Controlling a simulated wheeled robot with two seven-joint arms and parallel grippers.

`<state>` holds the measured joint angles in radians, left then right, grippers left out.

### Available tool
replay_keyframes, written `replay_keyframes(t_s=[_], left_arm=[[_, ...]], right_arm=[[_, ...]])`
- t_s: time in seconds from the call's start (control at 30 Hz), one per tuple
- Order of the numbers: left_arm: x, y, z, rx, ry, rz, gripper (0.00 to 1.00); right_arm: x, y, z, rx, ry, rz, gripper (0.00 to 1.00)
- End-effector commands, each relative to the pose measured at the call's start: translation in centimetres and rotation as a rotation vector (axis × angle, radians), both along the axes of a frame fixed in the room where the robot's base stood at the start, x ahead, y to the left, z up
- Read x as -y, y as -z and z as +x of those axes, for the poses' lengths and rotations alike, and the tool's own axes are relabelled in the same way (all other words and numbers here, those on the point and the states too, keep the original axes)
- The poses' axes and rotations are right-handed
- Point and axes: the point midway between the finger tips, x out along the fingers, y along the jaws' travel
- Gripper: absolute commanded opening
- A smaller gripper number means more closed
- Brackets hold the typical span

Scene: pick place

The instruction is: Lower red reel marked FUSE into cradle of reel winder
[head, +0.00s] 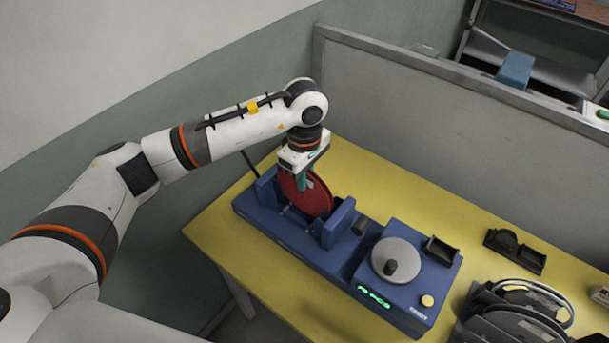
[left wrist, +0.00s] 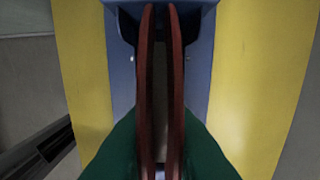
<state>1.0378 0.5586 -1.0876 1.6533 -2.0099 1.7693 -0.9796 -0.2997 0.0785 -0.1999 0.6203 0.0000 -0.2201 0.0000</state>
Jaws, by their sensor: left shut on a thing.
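The red reel (head: 314,197) stands upright between the two blue uprights of the cradle of the reel winder (head: 276,224). A pale label patch shows on its face, too small to read. My left gripper (head: 302,181) points down from above and is shut on the reel's upper rim. In the left wrist view the reel (left wrist: 144,85) is seen edge-on, as two red flanges with a dark gap between, over the blue winder base (left wrist: 122,75). Green finger pads (left wrist: 160,150) flank it. Whether the reel rests in the cradle is hidden. My right gripper is not in view.
The winder's motor box, with a grey disc (head: 398,258), crank knob and green display, stands right of the cradle on the yellow table (head: 370,170). Black reels (head: 515,315) and a black holder (head: 515,250) lie at the right. A grey partition (head: 450,120) runs behind.

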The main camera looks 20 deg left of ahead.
Motion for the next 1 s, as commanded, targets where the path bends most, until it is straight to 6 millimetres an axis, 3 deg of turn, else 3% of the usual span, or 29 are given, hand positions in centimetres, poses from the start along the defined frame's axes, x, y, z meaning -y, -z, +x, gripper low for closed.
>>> replay_keyframes(t_s=[0.2, 0.23, 0.4, 0.57, 0.7, 1.0], left_arm=[[-0.01, 0.00, 0.01, 0.001, 0.000, 0.000, 0.00], [-0.01, -0.01, 0.01, 0.001, 0.000, 0.000, 0.15], [0.00, 0.00, 0.01, 0.000, 0.000, 0.000, 0.39], [0.00, 0.01, 0.00, 0.000, 0.000, 0.000, 0.39], [0.01, 0.05, -0.01, 0.000, 0.000, 0.000, 0.53], [0.01, 0.04, -0.01, 0.000, 0.000, 0.000, 0.53]], right_arm=[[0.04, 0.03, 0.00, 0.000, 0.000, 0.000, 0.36], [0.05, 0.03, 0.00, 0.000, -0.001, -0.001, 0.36], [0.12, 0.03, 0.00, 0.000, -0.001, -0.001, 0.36], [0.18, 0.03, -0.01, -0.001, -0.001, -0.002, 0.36], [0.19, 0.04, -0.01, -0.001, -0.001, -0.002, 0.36], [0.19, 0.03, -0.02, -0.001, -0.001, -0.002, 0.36]])
